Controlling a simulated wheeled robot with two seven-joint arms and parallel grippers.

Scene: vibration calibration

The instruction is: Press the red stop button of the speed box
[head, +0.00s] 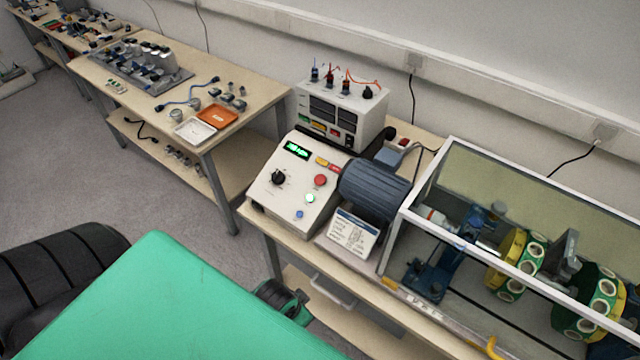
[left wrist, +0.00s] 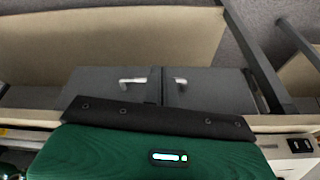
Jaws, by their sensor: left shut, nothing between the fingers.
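The speed box (head: 300,185) is a cream box on the bench with a sloped front. It has a green lit display (head: 298,150), a black knob (head: 278,177), and a round red stop button (head: 320,181) near its upper right. White and blue buttons sit lower. Nothing covers the red button in the head view. My left gripper's green body with a black bar (left wrist: 155,115) fills the bottom of the left wrist view. The gripper is shut and empty; its fingertips are hard to make out. My green arm covers the head view's lower left. My right gripper is not in view.
A dark blue motor (head: 375,190) stands right beside the speed box, with a printed card (head: 350,234) in front. A power supply (head: 340,112) stands behind. A framed clear enclosure (head: 400,245) is at right.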

